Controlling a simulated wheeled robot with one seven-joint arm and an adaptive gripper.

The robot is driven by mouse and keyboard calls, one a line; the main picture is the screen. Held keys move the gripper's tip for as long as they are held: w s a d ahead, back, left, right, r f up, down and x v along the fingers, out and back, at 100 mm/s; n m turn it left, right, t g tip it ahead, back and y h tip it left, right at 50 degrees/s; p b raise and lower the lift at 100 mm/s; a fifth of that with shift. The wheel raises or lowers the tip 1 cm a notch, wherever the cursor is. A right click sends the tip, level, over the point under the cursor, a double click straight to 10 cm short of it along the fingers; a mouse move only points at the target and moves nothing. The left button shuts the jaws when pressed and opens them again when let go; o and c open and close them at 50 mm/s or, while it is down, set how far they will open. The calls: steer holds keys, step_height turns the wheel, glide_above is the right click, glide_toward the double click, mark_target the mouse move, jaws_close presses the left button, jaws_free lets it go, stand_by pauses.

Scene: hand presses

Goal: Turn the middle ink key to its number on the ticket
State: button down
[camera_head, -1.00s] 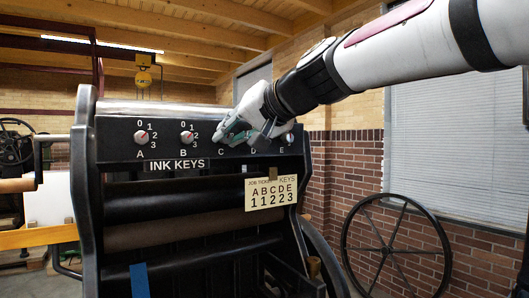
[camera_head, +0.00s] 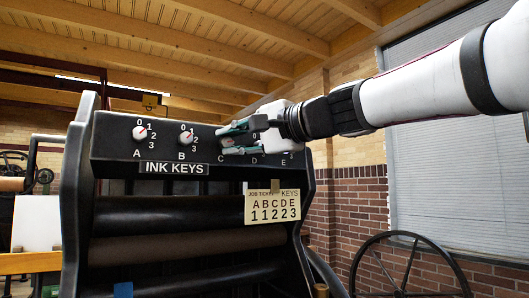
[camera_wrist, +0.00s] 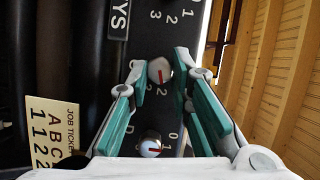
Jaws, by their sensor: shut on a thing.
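The middle ink key C (camera_wrist: 159,70) is a small round pale knob with a red pointer line. In the wrist view it sits between my fingertips, and its pointer runs down the picture, roughly towards the 2 beside it. It is mostly covered in the head view. My gripper (camera_head: 228,139) has green finger pads and is shut on key C, coming in from the right. The job ticket (camera_head: 272,207) reads ABCDE over 11223, so C has 2. Fingers hide the letter C and part of the scale in the wrist view.
Key A (camera_head: 139,132) and key B (camera_head: 186,137) stand clear at the left. Key D (camera_wrist: 150,145) lies close below my fingers in the wrist view. Key E is largely covered by my arm. Black rollers (camera_head: 180,212) lie under the panel; a spoked wheel (camera_head: 405,270) stands right.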

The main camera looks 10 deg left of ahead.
steer(key=shift+m+b, duration=0.45)
steer(key=shift+m, duration=0.15)
steer(key=c, duration=1.4)
jaws_free()
steer(key=shift+c, duration=0.2)
steer(key=shift+d, duration=0.15)
steer(key=f+v, duration=0.1)
steer(key=v, duration=1)
steer(key=shift+s+d+r, duration=0.2)
steer(key=shift+d, duration=0.15)
